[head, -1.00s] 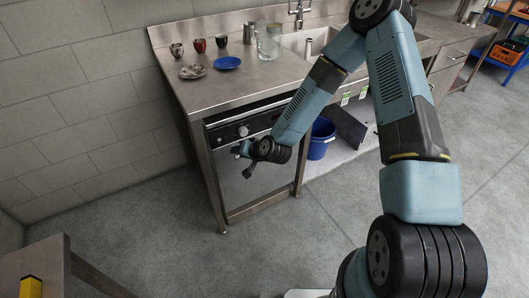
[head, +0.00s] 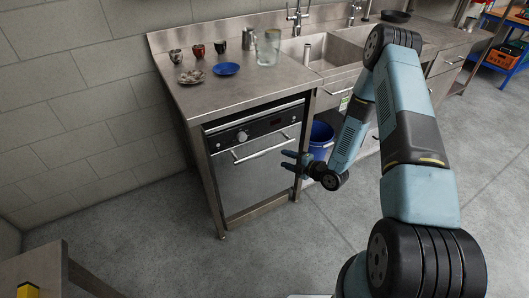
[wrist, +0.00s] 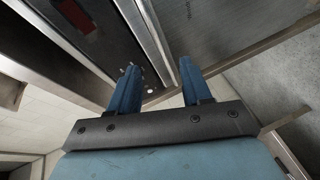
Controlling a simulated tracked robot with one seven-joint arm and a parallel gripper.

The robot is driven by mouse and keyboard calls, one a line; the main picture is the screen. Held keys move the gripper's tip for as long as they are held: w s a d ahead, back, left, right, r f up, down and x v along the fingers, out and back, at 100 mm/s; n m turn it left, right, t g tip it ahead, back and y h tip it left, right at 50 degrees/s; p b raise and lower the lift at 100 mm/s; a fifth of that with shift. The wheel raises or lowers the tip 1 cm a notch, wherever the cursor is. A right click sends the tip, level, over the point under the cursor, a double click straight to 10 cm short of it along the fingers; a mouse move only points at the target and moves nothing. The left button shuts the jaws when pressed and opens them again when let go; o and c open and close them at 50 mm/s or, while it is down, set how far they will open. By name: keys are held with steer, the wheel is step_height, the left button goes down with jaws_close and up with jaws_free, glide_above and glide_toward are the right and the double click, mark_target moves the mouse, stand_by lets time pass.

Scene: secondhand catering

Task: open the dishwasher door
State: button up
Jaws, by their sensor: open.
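The dishwasher (head: 262,180) stands under the steel counter, and its steel door looks shut in the head view. A bar handle (head: 262,148) runs across the top of the door, below the black control panel (head: 255,130) with its round knob. My gripper (head: 285,161) is open and empty, near the right end of the handle and slightly below it in the picture. In the wrist view the two blue fingers of my gripper (wrist: 158,66) are spread. A long metal bar, probably the handle (wrist: 148,35), runs down towards the gap between them. I cannot tell whether they touch it.
Cups, a blue plate (head: 226,69) and a glass jar (head: 267,48) stand on the counter (head: 200,98). A blue bucket (head: 320,140) is right of the dishwasher, behind my arm. The floor (head: 180,262) in front is clear. A table corner (head: 40,262) is at lower left.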

mark_target(265, 152)
steer(key=w+a+f, duration=0.1)
steer(key=w+a, duration=0.1)
steer(key=a, duration=0.1)
steer(key=w+a+n, duration=0.1)
steer(key=w+a, duration=0.2)
steer(key=w+a+f+n, duration=0.1)
steer(key=w+a, duration=0.1)
steer(key=a, duration=0.1)
steer(key=shift+w+a+f+y, duration=0.15)
steer(key=shift+a+f+y, duration=0.15)
steer(key=shift+f, duration=0.05)
stand_by(0.3)
jaws_close()
stand_by(0.5)
